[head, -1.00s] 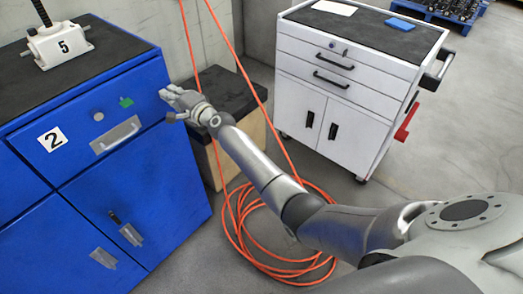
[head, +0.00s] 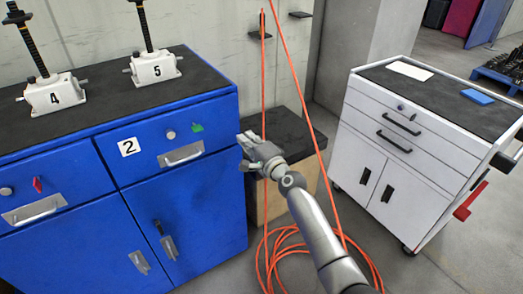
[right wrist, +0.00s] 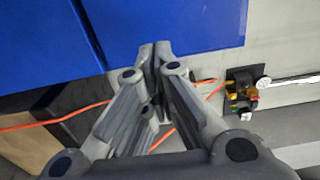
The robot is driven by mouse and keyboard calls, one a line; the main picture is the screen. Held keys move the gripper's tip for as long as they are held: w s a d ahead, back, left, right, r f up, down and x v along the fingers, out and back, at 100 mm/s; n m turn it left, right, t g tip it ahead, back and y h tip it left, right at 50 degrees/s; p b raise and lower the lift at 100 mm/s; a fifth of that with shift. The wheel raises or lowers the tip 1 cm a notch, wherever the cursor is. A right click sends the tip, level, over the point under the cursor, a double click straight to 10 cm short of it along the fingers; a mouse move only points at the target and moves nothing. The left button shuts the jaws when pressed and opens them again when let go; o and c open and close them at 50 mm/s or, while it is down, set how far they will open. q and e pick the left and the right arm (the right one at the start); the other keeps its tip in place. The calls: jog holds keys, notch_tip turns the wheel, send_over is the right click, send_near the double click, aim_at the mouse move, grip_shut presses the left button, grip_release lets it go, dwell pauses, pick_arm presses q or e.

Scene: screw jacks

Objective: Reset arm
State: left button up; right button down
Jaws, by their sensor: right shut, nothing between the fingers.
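My right gripper (head: 250,150) is in the middle of the head view, just right of the blue cabinet (head: 190,215) and in front of a dark-topped block. In the right wrist view its fingers (right wrist: 155,60) are together and empty, with the blue cabinet's surface beyond them at the top. My left gripper is not in view.
A white tool cabinet (head: 405,165) stands at the right, with a blue item (head: 478,97) on top and a red part (head: 470,205) on its side. An orange cable (head: 264,90) hangs down and coils on the floor. The dark-topped block (head: 290,135) stands between the cabinets.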

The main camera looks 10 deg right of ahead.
jog(key=shift+v, duration=3.55)
jog(key=s+d+f+n+g+h, duration=0.1)
jog(key=s+f+n+g, duration=0.15)
jog(key=s+f, duration=0.65)
jog(key=s+d+f+n+g+h+p, duration=0.1)
jog(key=s+f+n+g, duration=0.2)
jog(key=f, duration=1.3)
jog(key=s+d+f+n+g+h, duration=0.25)
jog(key=s+f, duration=0.45)
jog(key=f, duration=0.5)
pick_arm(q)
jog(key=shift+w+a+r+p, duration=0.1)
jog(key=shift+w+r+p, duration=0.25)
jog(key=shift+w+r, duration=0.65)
pick_arm(e)
jog(key=s+d+f+n+g, duration=0.1)
jog(key=s+f, duration=0.5)
jog(key=s, duration=0.7)
jog(key=s+d+f+n+g+h, duration=0.1)
jog(key=s+f+n+g, duration=0.3)
jog(key=s, duration=1)
jog(key=s+d+f+n+g, duration=0.3)
jog(key=s+f, duration=0.5)
jog(key=s, duration=0.5)
jog(key=shift+s+d+f+n+h, duration=0.2)
jog(key=shift+s+n+h, duration=0.1)
jog(key=shift+s+h, duration=0.1)
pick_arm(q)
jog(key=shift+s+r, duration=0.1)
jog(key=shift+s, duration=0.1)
